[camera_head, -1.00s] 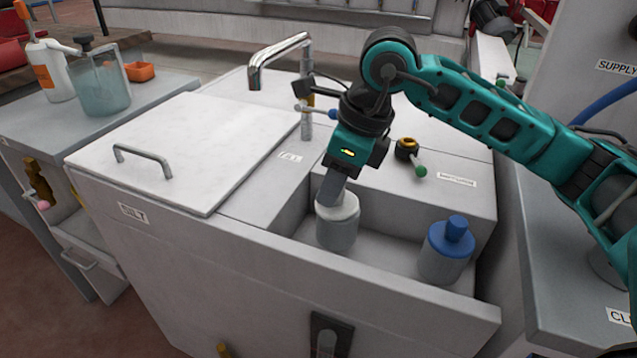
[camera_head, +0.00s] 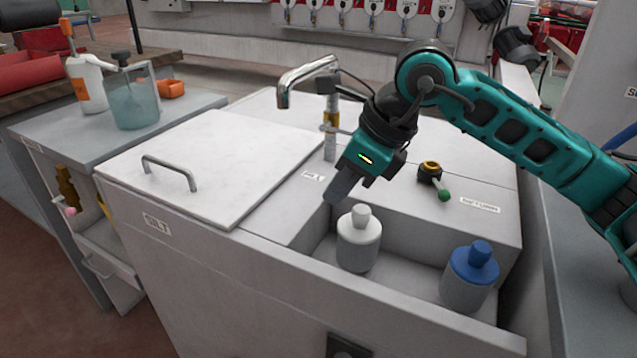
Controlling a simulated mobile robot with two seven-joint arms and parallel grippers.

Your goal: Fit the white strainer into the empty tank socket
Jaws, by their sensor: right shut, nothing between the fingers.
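The white strainer (camera_head: 359,238), a pale cylinder with a white cap and knob, stands upright in the open recess of the tank (camera_head: 408,268). A blue-capped strainer (camera_head: 470,275) stands upright to its right in the same recess. No empty socket can be made out; the white strainer's base is partly hidden by the tank's front wall. My right gripper (camera_head: 334,201) is shut and empty, pointing down just above and left of the white strainer's knob, apart from it. My left gripper is not in view.
A white lid with a handle (camera_head: 170,172) covers the tank's left side. A chrome faucet (camera_head: 308,73) and a green-knobbed valve (camera_head: 436,184) stand behind the recess. A side bench at left holds a jug (camera_head: 132,100), a white bottle (camera_head: 88,84) and an orange box (camera_head: 171,88).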

